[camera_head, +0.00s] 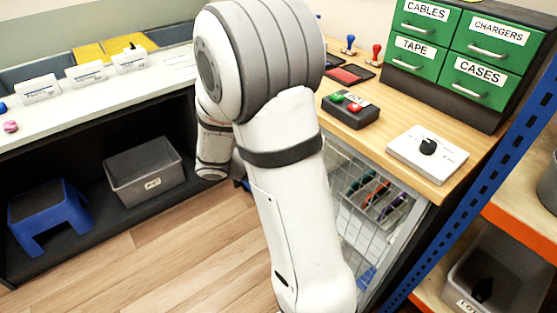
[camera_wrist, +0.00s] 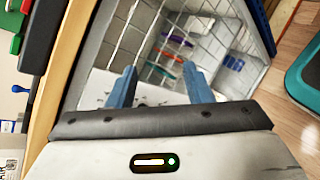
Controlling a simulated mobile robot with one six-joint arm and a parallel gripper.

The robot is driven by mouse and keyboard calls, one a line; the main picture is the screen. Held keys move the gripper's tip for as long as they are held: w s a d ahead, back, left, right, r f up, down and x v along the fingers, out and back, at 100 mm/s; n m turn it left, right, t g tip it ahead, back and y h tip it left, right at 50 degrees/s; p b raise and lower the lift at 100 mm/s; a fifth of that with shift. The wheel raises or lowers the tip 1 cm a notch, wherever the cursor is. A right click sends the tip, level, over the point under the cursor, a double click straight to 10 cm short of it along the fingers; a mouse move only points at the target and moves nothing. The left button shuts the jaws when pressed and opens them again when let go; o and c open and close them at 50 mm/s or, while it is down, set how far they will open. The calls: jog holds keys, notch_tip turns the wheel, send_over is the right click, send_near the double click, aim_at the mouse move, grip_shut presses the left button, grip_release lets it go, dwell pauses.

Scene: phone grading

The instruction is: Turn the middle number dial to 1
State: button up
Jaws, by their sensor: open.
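No row of number dials can be made out clearly in either view. A white box (camera_head: 413,160) with one black knob (camera_head: 428,147) sits on the wooden counter at right in the head view; its markings are too small to read. My gripper (camera_wrist: 161,84) shows in the wrist view with its two blue fingers apart and nothing between them. It points toward a wire basket (camera_wrist: 215,35), which also shows under the counter in the head view (camera_head: 352,165). My own arm hides most of the gripper in the head view.
A control box (camera_head: 350,110) with green and red buttons stands on the wooden counter (camera_head: 385,122), before green labelled drawers (camera_head: 450,50). Several white label stands (camera_head: 85,72) line the left counter. A blue stool (camera_head: 48,215) and grey bin (camera_head: 145,170) sit below. Wooden floor is clear in front.

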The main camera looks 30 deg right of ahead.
jog(key=w+d+f+n+t+h+b, duration=0.1)
jog(key=w+f+n+t+h+b, duration=0.45)
jog(key=w+f, duration=0.5)
jog(key=d, duration=0.7)
jog(key=shift+w+d+f, duration=0.15)
jog(key=shift+w+d, duration=0.15)
jog(key=shift+c, duration=0.4)
jog(key=c, duration=0.9)
jog(key=shift+a, duration=0.25)
jog(key=shift+d+n, duration=0.1)
jog(key=shift+n, duration=0.15)
